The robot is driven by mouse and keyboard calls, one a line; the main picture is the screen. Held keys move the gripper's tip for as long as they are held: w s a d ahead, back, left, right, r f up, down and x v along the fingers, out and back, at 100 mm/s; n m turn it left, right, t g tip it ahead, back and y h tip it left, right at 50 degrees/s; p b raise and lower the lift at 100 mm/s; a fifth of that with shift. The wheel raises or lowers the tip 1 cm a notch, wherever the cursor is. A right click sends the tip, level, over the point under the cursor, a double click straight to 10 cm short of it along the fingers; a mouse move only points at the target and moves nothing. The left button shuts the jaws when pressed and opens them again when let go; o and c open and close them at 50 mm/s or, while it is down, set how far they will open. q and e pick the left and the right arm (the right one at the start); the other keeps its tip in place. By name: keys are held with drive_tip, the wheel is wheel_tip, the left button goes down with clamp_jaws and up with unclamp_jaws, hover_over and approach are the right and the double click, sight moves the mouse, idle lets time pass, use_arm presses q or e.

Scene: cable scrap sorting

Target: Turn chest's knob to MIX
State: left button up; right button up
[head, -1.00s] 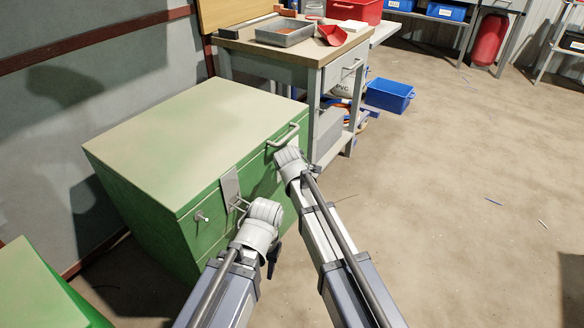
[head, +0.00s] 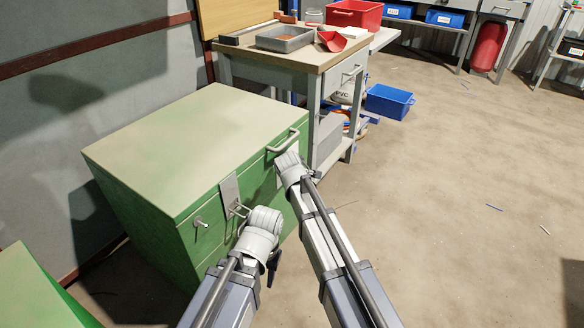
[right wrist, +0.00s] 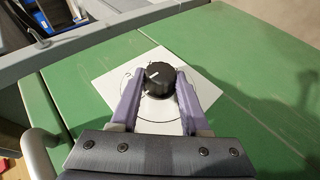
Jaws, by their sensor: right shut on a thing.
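The green chest (head: 200,130) stands against the wall, lid down, with a metal latch (head: 229,188) on its front. In the right wrist view, a black knob (right wrist: 160,84) with a white pointer line sits on a white dial card (right wrist: 197,88) on the green face. My right gripper (right wrist: 158,85) is shut on the knob, a purple finger on either side. In the head view its wrist (head: 290,166) hides the knob. My left gripper (head: 272,262) is beside the latch; its jaws are mostly hidden.
A workbench (head: 322,62) with a grey tray (head: 286,37), a red scoop (head: 332,41) and a red bin (head: 354,13) stands behind the chest. A blue crate (head: 389,101) lies on the floor. Another green box (head: 30,292) is at the lower left. The floor on the right is mostly clear.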

drive_tip(key=shift+w+d+r+g+p, duration=0.1)
drive_tip(key=shift+r+g+p, duration=0.2)
drive_tip(key=shift+p, duration=0.45)
clamp_jaws()
drive_tip(key=shift+f+g+y, duration=0.2)
drive_tip(key=shift+g+y, duration=0.1)
drive_tip(key=o, duration=1.2)
unclamp_jaws()
drive_tip(key=shift+c, duration=0.2)
drive_tip(key=p+v, duration=0.6)
drive_tip(key=v, duration=0.1)
drive_tip(key=shift+s+r, duration=0.25)
drive_tip(key=shift+s, duration=0.1)
